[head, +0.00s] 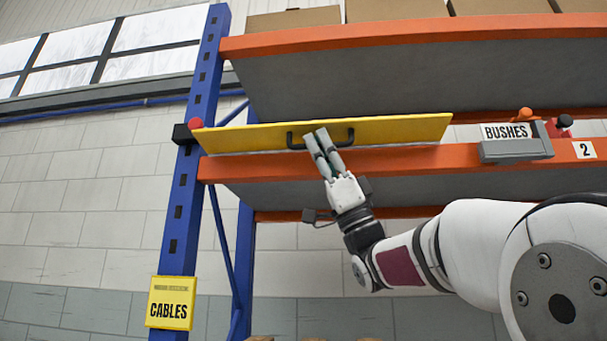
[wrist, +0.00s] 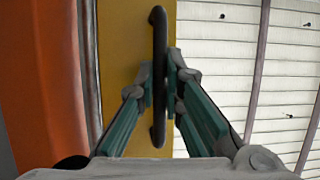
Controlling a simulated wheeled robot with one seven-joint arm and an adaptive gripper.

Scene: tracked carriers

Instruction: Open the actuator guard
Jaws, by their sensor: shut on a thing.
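The actuator guard is a long yellow panel (head: 400,130) on the middle level of the rack, with a black bar handle (head: 292,139) on its face. In the wrist view the yellow panel (wrist: 188,22) stands upright behind the handle (wrist: 157,28). My gripper (head: 318,138) is at the handle, its fingers on both sides of the bar. In the wrist view my gripper (wrist: 162,88) is shut on the middle of the bar. The finger pads hide part of the handle.
An orange shelf beam (head: 420,160) runs just below the panel, and another orange beam (head: 420,38) is above. A blue rack post (head: 185,190) stands at left with a yellow CABLES sign (head: 171,302). A grey BUSHES holder (head: 516,150) sits right of the panel.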

